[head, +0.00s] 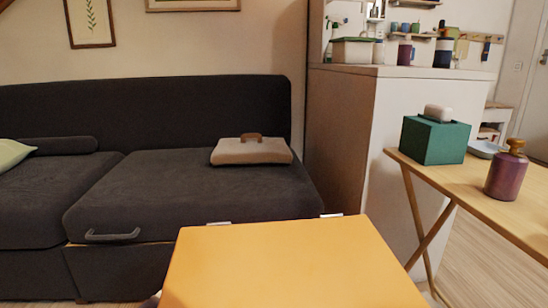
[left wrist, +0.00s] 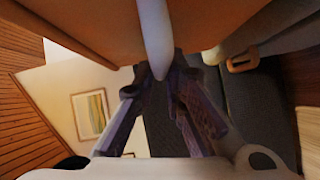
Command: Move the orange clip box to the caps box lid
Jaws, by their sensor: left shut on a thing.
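The orange clip box (head: 290,265) fills the lower middle of the head view, close to the camera, with its broad flat face showing. Two small pale clips show at its far edge. In the left wrist view, my left gripper (left wrist: 165,75) is shut on a pale bar-like handle (left wrist: 155,35) that stands against the orange box surface (left wrist: 90,25). In the head view the box hides nearly all of this gripper. My right gripper is not in view. I cannot tell for certain which thing is the caps box lid.
A dark sofa (head: 190,195) with a brown case (head: 250,152) stands behind. A white cabinet (head: 390,100) stands between.

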